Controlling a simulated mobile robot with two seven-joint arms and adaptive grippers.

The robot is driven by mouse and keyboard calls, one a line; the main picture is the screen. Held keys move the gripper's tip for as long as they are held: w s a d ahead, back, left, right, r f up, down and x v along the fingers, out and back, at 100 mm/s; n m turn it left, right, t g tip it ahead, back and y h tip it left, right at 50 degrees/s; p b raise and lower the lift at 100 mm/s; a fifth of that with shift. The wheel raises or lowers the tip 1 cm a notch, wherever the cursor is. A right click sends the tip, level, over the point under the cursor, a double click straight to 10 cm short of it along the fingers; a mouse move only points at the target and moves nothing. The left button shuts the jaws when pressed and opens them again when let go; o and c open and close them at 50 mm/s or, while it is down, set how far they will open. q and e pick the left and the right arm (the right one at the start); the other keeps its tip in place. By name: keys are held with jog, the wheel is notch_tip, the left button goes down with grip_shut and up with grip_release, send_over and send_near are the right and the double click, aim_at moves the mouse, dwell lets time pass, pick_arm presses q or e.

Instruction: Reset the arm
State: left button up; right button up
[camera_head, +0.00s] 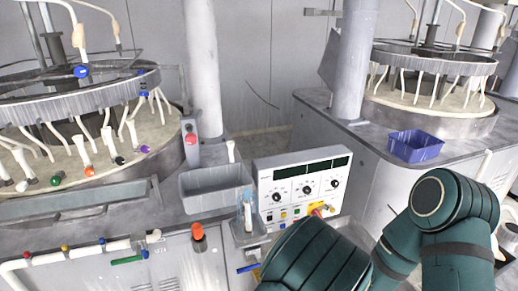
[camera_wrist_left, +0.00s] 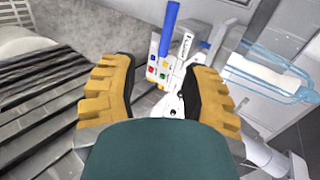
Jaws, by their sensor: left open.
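My left gripper (camera_wrist_left: 163,68) shows in the left wrist view, with two yellow ridged fingers spread apart. Nothing is clearly held between them. A white panel with coloured buttons (camera_wrist_left: 158,70) and a blue stick (camera_wrist_left: 169,30) show beyond the gap, and I cannot tell how far away they are. In the head view, dark green arm links of mine fill the bottom middle and right. No gripper shows there, and my right gripper is in neither view.
A white control box (camera_head: 302,186) with dials stands on the machine, beside a grey trough (camera_head: 215,190). Round platens stand left (camera_head: 85,98) and right (camera_head: 435,65). A blue-purple basket (camera_head: 415,145) sits on the right machine. An orange knob (camera_head: 198,232) is at the front.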

pick_arm(q)
jog(key=s+a+f+n+g+h+b, duration=0.1)
jog(key=s+a+f+n+g+h, duration=0.2)
jog(key=s+a+f+n+g, duration=0.35)
jog(key=s+a+f+n+g+h+b, duration=0.1)
jog(key=s+a+n+h, duration=0.3)
jog(key=s+n, duration=0.4)
jog(key=shift+s+a+f+n+g+h, duration=0.25)
jog(key=shift+f+n+g+h, duration=0.1)
jog(key=shift+f+n, duration=0.3)
